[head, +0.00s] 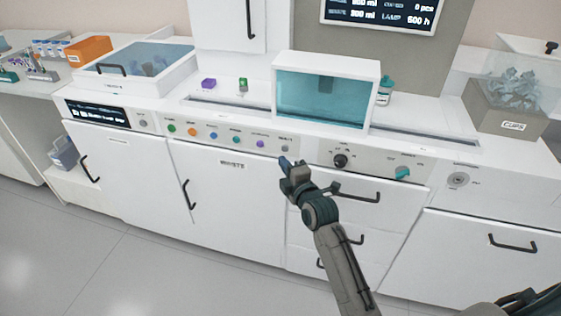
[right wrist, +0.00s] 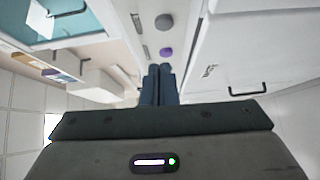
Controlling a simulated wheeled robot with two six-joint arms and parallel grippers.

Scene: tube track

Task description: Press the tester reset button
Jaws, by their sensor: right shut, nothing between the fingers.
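A row of round coloured buttons sits on the white front panel of the machine in the head view. It runs from a green button (head: 171,128) through orange, blue and teal to a purple button (head: 260,143) and a grey button (head: 284,148). The labels are too small to read, so I cannot tell which is reset. My right gripper (head: 285,163) is shut and empty, just below the grey button in the picture. In the right wrist view, its closed fingertips (right wrist: 160,68) point toward the purple button (right wrist: 165,52), with the grey button (right wrist: 164,22) beyond. Contact is not visible. My left gripper is not in view.
A black knob (head: 340,160) and a teal knob (head: 402,173) are on the panel to the right. A teal-windowed box (head: 325,95) stands above the panel. Drawer and door handles stick out below. Open floor lies in front.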

